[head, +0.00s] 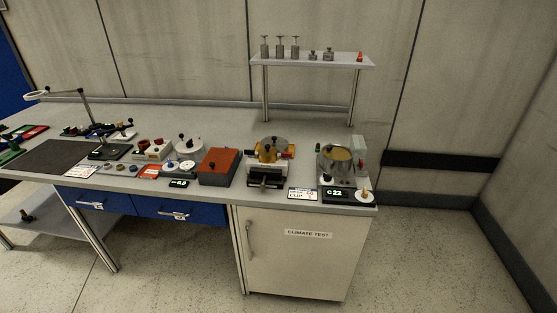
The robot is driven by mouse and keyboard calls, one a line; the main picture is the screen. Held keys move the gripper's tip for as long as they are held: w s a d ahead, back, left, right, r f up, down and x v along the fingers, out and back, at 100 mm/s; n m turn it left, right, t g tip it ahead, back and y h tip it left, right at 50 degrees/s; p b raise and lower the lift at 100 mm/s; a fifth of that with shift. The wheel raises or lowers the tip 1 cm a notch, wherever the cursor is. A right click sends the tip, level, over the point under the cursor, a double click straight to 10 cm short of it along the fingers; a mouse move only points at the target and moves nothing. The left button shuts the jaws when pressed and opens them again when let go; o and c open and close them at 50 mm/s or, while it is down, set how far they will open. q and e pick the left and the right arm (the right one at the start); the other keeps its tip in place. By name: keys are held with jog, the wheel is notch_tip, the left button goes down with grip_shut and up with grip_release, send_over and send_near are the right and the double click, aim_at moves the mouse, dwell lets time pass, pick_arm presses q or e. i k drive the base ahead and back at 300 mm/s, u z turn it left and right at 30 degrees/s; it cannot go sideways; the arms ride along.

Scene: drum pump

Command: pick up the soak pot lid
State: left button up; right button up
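A metal pot (338,165) stands at the right end of the bench, behind a display reading C 22. Its round top looks yellowish; I cannot tell whether that is a lid or the inside. A pale round disc with a dark knob (188,146) lies left of the red-topped box and looks like a lid. I cannot tell for sure which thing is the soak pot lid. Neither of my grippers is in view.
A red-topped box (219,164) and an orange-and-metal device (268,153) stand between disc and pot. A raised shelf (310,61) with several weights stands behind. Small parts crowd the left. The white cabinet (290,250) and blue drawers (178,210) are shut.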

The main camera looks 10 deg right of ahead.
aim_at(281, 144)
jog(key=z, duration=0.05)
jog(key=k, duration=0.55)
jog(key=u, duration=0.95)
jog(key=i, duration=1.55)
jog(key=z, duration=0.25)
